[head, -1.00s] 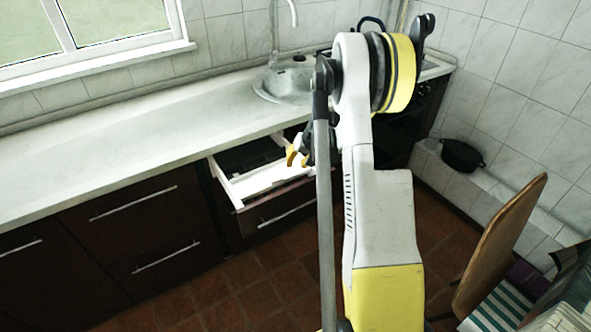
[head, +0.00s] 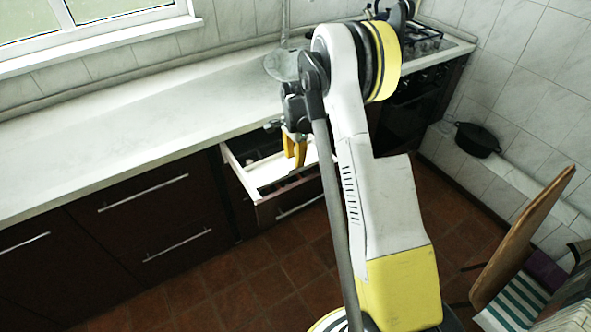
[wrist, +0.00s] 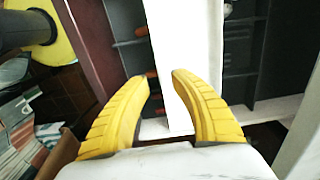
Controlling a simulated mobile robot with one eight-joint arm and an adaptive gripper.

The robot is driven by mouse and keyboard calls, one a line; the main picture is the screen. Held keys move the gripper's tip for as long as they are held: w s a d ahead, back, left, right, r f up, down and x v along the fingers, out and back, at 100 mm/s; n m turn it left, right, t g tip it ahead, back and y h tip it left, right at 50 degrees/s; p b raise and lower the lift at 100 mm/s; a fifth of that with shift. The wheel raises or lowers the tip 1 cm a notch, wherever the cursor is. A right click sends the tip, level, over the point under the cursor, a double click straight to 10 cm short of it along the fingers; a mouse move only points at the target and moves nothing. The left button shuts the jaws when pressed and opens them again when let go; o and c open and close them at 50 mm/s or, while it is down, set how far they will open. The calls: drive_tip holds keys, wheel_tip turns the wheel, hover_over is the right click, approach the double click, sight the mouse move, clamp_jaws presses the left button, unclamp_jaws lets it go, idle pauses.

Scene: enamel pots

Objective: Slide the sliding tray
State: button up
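An open drawer (head: 262,213) juts out under the counter, with a white sliding tray (head: 273,175) across its top. In the wrist view the tray is a white band (wrist: 178,35) running up the picture, with darker drawer space on both sides. My gripper (head: 295,158) points down at the tray, yellow fingers at its far edge in the head view. In the wrist view my gripper (wrist: 163,78) has its fingertips apart. The right finger overlaps the tray and the left tip is beside its left edge. Whether they touch it is unclear.
The white counter (head: 120,130) runs above closed dark drawers (head: 140,220), with a sink (head: 284,65) and a stove (head: 415,42). A black pot (head: 477,138) sits on a right-hand ledge. A wooden board (head: 525,235) leans at right. The tiled floor before the drawers is clear.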

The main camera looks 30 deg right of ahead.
sight(287, 162)
wheel_tip(287, 162, down, 4)
drive_tip(key=shift+f+b, duration=0.1)
drive_tip(key=shift+b, duration=0.4)
clamp_jaws()
